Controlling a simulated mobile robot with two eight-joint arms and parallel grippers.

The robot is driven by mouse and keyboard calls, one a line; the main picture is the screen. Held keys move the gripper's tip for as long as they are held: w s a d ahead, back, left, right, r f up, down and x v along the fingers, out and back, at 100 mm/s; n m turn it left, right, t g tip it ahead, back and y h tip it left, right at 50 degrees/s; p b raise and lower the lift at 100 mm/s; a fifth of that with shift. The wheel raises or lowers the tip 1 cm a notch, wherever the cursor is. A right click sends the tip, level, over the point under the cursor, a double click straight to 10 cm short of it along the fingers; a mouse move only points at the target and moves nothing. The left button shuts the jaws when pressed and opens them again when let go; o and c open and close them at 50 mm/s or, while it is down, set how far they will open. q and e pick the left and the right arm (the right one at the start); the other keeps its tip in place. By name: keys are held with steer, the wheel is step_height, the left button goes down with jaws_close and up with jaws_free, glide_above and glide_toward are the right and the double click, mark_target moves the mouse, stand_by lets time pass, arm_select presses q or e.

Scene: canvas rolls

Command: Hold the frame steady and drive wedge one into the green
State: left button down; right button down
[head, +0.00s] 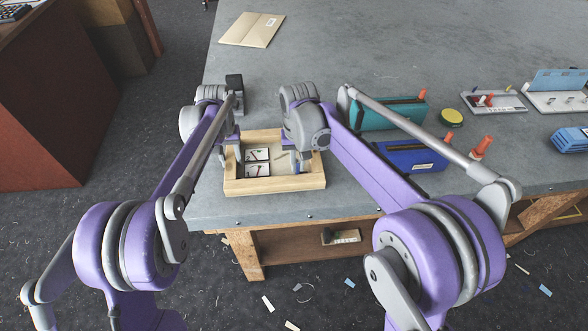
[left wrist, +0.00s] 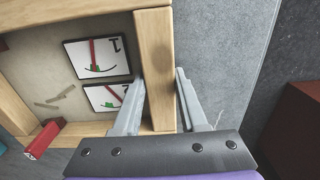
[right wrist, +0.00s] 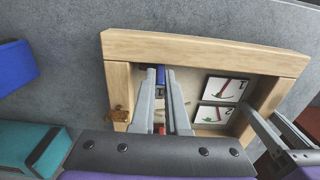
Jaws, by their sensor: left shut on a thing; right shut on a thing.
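The wooden frame (head: 272,187) lies on the grey bench near its front edge. Inside it are a dial card marked 1 (left wrist: 97,57) and a second dial card (left wrist: 107,97), each with a red needle and green arc. Card one's needle is at its green arc. My left gripper (left wrist: 158,75) is shut on the frame's side wall, one finger inside and one outside. My right gripper (right wrist: 161,75) is shut on a small blue piece (right wrist: 160,75) near a frame corner. A red piece (left wrist: 42,138) lies towards the far side.
A teal box (head: 385,113) and a blue box (head: 410,155) stand right of the frame, with orange pegs and a yellow round tin (head: 451,116). A tan envelope (head: 252,30) lies at the back. The bench between envelope and frame is mostly clear.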

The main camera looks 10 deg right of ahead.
mark_target(298, 162)
steer(key=c, duration=0.8)
jaws_free()
steer(key=shift+c, duration=0.2)
step_height(298, 162, up, 12)
steer(key=shift+s, duration=0.15)
